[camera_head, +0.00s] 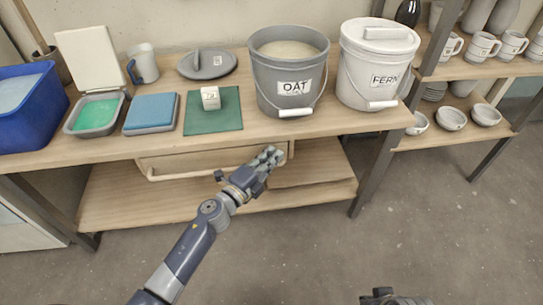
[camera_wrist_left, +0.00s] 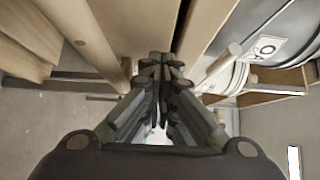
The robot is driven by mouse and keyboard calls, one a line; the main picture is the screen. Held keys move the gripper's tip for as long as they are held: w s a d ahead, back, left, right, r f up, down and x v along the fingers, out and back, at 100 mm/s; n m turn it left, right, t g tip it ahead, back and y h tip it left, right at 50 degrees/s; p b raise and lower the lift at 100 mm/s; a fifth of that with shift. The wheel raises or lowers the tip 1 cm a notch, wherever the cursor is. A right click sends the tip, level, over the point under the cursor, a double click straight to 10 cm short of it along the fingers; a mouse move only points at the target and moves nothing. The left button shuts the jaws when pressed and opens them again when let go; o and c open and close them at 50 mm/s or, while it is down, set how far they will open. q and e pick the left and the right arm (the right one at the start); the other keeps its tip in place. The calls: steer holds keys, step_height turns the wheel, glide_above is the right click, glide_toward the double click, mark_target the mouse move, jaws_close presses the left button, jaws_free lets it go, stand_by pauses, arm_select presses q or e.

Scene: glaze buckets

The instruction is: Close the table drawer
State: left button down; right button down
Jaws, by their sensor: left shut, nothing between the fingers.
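The table drawer (camera_head: 215,160) is a light wooden box front under the tabletop, with a long bar handle (camera_head: 185,175) along its front. I cannot tell from this angle how far out it stands. My left gripper (camera_head: 271,156) is shut and empty at the right part of the drawer front. It covers the right end of the handle, and I cannot tell whether it touches the drawer. In the left wrist view the closed fingers (camera_wrist_left: 160,62) point at pale wooden panels with a dark gap beside them. A dark part of my right gripper (camera_head: 385,297) shows at the bottom edge.
On the table (camera_head: 345,125) stand a grey OAT bucket (camera_head: 275,80), a white FERN bucket (camera_head: 370,65), a blue bin (camera_head: 30,105), trays and a mug (camera_head: 143,64). A lower shelf (camera_head: 130,205) lies below the drawer. The floor in front is clear.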

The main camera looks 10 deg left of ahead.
arm_select(q)
steer(key=shift+w+a, duration=0.2)
steer(key=shift+w, duration=0.3)
steer(key=shift+w+a, duration=0.2)
steer(key=shift+w, duration=0.4)
steer(key=shift+r, duration=0.15)
steer(key=shift+s+a, duration=0.35)
steer(key=shift+s, duration=0.2)
steer(key=v, duration=0.7)
steer(key=shift+d, duration=0.2)
arm_select(e)
steer(key=shift+s+r, duration=0.1)
steer(key=shift+r, duration=0.35)
